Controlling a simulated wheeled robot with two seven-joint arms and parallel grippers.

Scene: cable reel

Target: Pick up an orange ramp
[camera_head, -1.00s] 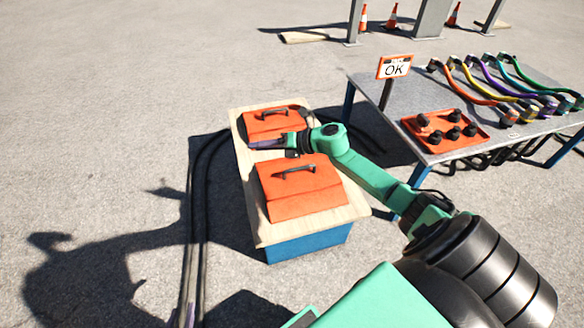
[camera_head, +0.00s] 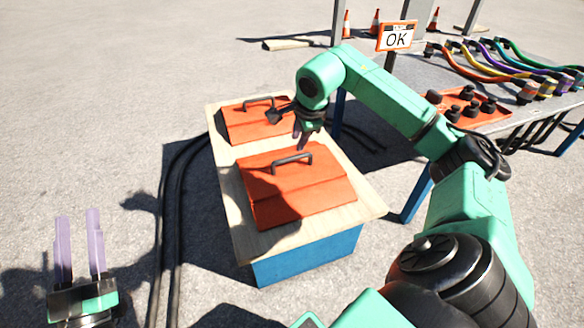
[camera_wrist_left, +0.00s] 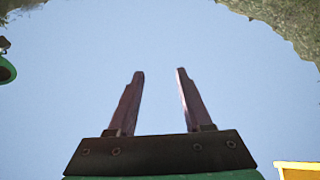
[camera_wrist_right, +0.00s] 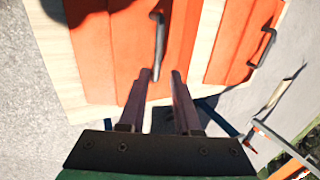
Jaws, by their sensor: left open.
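Two orange ramps with black handles lie on a wooden-topped blue crate in the head view: a near ramp (camera_head: 300,190) and a far ramp (camera_head: 245,125). My right gripper (camera_head: 301,147) points down just above and behind the near ramp's handle (camera_head: 292,162). In the right wrist view its fingers (camera_wrist_right: 160,75) are apart, with one end of a handle (camera_wrist_right: 159,42) by the tips; I cannot tell whether it lies between them. My left gripper (camera_head: 77,215) is open and empty, low at the left, fingers up; its wrist view shows sky between the fingers (camera_wrist_left: 160,75).
Black cables (camera_head: 172,220) lie on the ground left of the crate. A grey table (camera_head: 520,120) at the right holds an orange plate (camera_head: 470,105), coloured cables (camera_head: 490,70) and an OK sign (camera_head: 397,38). Traffic cones (camera_head: 375,22) stand at the back. Open ground lies left.

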